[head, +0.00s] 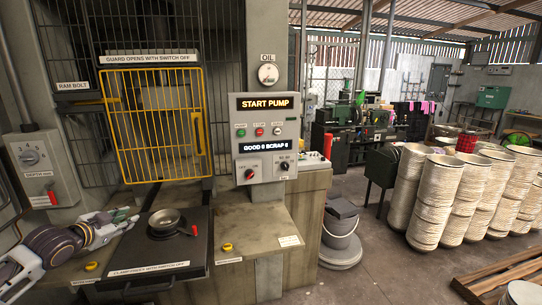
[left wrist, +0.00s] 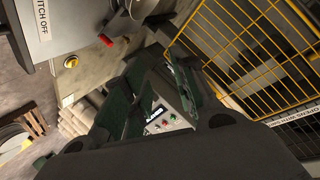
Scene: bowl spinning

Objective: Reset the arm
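My left arm comes in low at the left in the head view, with its gripper (head: 122,222) just left of the metal bowl. In the left wrist view its two dark fingers (left wrist: 160,92) stand apart with a gap between them, and nothing is held there. A small metal bowl (head: 165,221) sits on the dark sliding plate (head: 180,252) in front of the press, with a red-handled clamp (head: 188,231) at its right. The yellow mesh guard (head: 155,120) hangs above the plate. My right gripper is in neither view.
A control panel (head: 265,140) reads "START PUMP" and "GOOD 0 SCRAP 0". A switch box (head: 40,168) is at the left, close to my left arm.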

